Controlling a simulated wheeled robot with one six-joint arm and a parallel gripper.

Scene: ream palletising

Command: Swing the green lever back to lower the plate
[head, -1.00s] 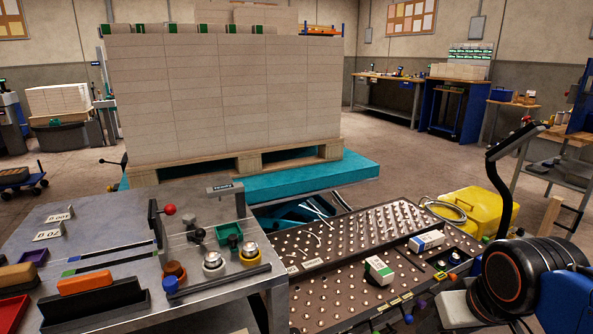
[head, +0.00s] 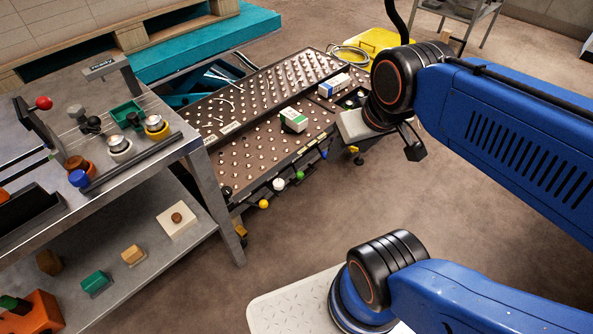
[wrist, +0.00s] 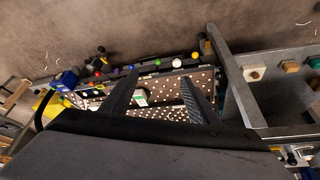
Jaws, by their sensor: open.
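The green lever shows as a green ball knob (head: 299,175) on the front edge of the ball-studded table, between a white knob (head: 278,184) and a blue one (head: 323,153). In the wrist view the green knob (wrist: 157,62) stands just beyond my fingertips, roughly between them and apart from both. My gripper (wrist: 160,78) is open and empty, pointing at the table's front edge. The studded plate (head: 243,115) lies across the table; its height cannot be judged.
A white-and-green ream (head: 293,120) and a white-and-blue ream (head: 333,85) lie on the table. A steel bench (head: 165,175) with knobs and blocks stands close at the left. A yellow case (head: 378,42) sits behind. The floor in front is clear.

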